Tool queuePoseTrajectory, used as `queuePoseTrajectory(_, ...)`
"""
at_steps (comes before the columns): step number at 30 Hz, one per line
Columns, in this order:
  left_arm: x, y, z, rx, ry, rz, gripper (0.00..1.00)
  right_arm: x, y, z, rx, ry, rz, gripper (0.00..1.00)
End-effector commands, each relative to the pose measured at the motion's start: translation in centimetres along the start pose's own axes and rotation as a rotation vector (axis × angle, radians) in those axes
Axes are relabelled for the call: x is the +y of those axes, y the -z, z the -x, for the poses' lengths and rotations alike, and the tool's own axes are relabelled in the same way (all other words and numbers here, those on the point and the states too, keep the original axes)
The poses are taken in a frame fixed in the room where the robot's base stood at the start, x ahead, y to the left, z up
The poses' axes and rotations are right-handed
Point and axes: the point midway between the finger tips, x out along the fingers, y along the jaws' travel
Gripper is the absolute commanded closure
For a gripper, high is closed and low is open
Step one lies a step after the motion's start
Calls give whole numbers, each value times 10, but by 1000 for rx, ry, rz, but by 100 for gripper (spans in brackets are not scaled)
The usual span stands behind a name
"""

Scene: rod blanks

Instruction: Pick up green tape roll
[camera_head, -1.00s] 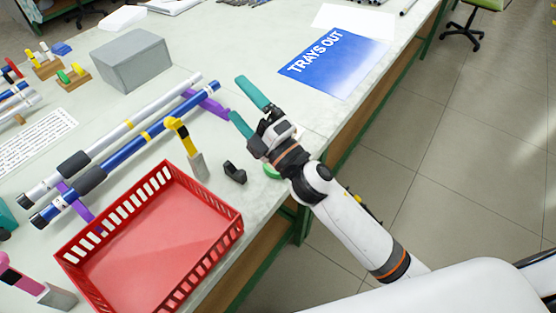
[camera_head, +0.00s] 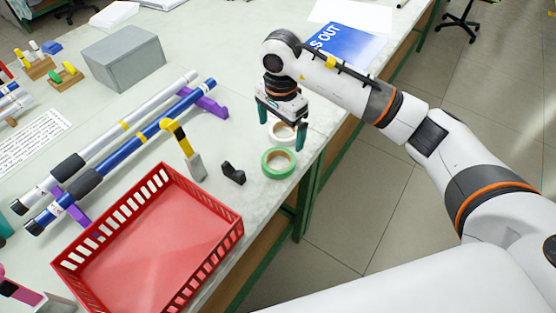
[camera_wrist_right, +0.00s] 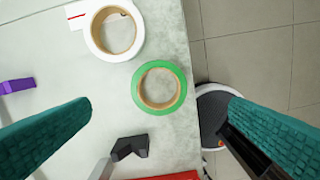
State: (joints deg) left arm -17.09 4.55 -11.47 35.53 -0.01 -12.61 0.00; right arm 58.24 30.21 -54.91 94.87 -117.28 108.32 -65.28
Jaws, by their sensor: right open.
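The green tape roll (camera_head: 278,162) lies flat on the table near its right edge. It also shows in the right wrist view (camera_wrist_right: 159,68), between the two fingers and toward the top. A white tape roll (camera_head: 283,131) lies just behind it, and in the wrist view the white roll (camera_wrist_right: 114,32) is at the upper left. My right gripper (camera_head: 282,132) points down above the white roll, with teal fingers spread and empty. In the wrist view its fingers (camera_wrist_right: 160,140) stand wide apart. My left gripper is not in view.
A red crate (camera_head: 240,225) stands at the front. A black holder (camera_head: 233,173) and a yellow-topped tool (camera_head: 178,135) are left of the green roll. Two long rods, one blue (camera_head: 150,135), rest on purple supports. A grey box (camera_head: 123,58) is farther back.

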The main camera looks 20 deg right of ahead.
Motion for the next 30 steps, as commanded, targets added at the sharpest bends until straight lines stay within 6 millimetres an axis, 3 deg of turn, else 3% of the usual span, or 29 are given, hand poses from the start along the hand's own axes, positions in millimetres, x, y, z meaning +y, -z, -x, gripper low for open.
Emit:
queuePoseTrajectory(6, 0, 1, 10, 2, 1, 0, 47, -1, 3, -39, 8, 4, 0, 0)
queuePoseTrajectory(14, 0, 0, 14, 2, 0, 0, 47, 0, 3, -61, 9, 1, 0, 0)
queuePoseTrajectory(22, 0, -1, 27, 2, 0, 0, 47, 1, 5, -99, 10, 2, -1, 0)
queuePoseTrajectory(30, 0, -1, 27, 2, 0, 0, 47, 2, 4, -109, 8, -2, 0, 0)
